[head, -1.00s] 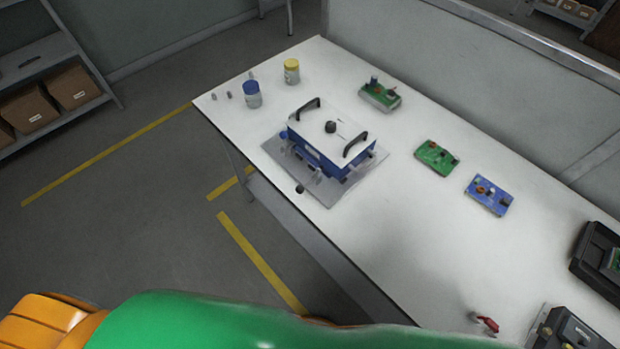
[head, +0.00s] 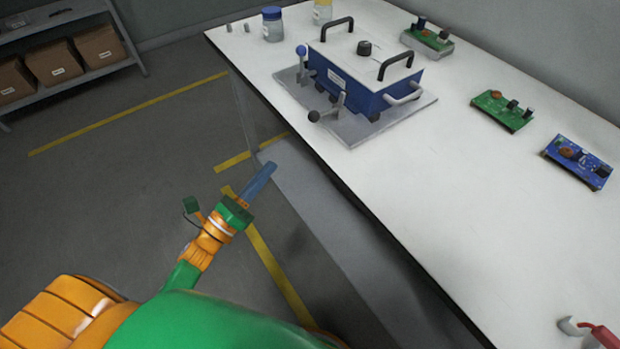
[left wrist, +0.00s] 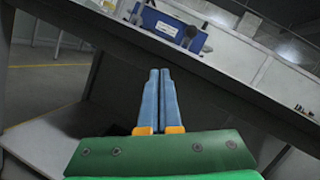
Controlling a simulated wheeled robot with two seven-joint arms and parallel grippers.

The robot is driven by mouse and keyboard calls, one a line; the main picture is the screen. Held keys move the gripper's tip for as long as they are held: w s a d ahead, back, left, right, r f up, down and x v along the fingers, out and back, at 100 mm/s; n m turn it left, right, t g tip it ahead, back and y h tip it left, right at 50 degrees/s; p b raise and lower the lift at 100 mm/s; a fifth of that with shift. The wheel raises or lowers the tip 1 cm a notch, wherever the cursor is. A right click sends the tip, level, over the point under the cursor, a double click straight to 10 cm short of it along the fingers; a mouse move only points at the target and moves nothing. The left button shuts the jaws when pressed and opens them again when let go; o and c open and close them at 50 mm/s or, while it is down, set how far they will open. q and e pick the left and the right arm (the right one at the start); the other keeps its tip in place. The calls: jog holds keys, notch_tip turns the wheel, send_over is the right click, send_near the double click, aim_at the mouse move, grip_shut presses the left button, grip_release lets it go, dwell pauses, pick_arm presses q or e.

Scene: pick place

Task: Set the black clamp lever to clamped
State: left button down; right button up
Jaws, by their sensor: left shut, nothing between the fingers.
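The black clamp lever has a black ball knob (head: 313,116) on a metal arm at the front of a blue fixture (head: 365,88) with a white lid. The lever leans outward toward the table's near edge. A second lever with a blue knob (head: 301,51) stands upright to its left. My left gripper (head: 270,166) is shut and empty, below and in front of the table edge, apart from the lever. In the left wrist view its blue fingers (left wrist: 159,75) are together, and a dark knob (left wrist: 192,32) shows before the blue fixture.
The fixture stands on a grey plate (head: 413,111) on the white table (head: 430,180). Jars with a blue lid (head: 272,24) and a yellow lid (head: 322,10) stand behind. Circuit boards (head: 503,110) lie to the right. The table edge is between my gripper and the fixture.

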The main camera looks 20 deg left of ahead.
aim_at(302, 137)
pick_arm(q)
jog(key=m+h, duration=0.1)
jog(key=m, duration=0.1)
jog(key=s+d+r+m+h, duration=0.1)
jog(key=m, duration=0.1)
jog(key=r+m+h, duration=0.1)
jog(key=shift+s+d+r+m+h+b, duration=0.15)
jog(key=shift+s+d+m+h+b, duration=0.15)
jog(key=shift+d+m, duration=0.1)
pick_arm(e)
notch_tip(302, 137, down, 2)
jog(key=shift+s+d+f, duration=0.15)
jog(key=shift+f, duration=0.1)
pick_arm(q)
jog(key=shift+w, duration=0.1)
jog(key=shift+p+x, duration=1)
jog(key=shift+x, duration=3.95)
pick_arm(e)
jog(key=shift+r, duration=1)
